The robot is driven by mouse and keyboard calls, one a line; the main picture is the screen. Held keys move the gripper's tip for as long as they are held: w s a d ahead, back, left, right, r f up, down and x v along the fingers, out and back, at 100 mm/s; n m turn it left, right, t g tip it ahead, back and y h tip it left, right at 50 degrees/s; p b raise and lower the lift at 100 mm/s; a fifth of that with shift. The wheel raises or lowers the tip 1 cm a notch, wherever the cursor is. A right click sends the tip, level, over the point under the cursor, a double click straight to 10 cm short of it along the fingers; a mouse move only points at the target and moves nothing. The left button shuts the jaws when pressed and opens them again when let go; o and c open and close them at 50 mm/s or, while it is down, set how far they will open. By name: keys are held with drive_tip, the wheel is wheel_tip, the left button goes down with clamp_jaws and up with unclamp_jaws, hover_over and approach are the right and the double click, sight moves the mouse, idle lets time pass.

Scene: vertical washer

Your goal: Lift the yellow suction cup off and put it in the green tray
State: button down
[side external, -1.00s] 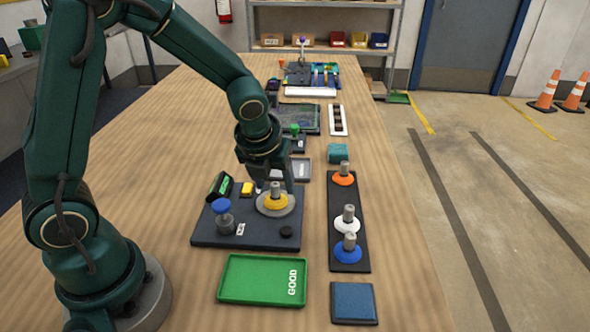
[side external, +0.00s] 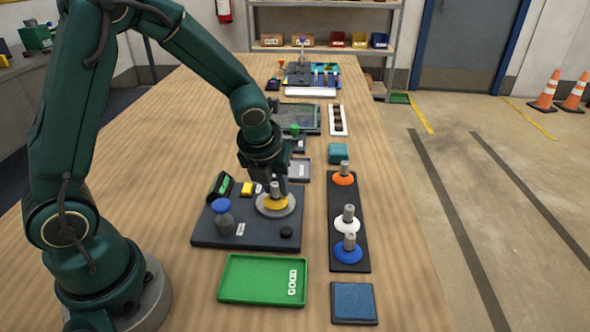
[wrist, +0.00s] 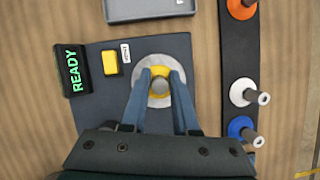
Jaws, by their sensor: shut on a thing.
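The yellow suction cup (side external: 275,202) has a grey stem and sits on a round pale disc (side external: 288,210) on the dark base plate (side external: 210,238). My gripper (wrist: 160,85) is around the grey stem and shut on the suction cup, as the wrist view shows. In the side view my gripper (side external: 275,183) comes down from above and covers part of the stem. The cup looks upright and still over the disc; I cannot tell whether a gap lies beneath it. The green tray (side external: 236,291), marked GOOD, lies empty in front of the base plate.
A display (wrist: 73,71) reads READY beside a yellow button (wrist: 110,62). A dark rack (side external: 345,191) at the right holds orange, white and blue cups. A grey tray (side external: 300,170) lies behind, a blue pad (side external: 353,303) in front.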

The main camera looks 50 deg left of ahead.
sight(275, 184)
drive_tip(key=shift+r, duration=2)
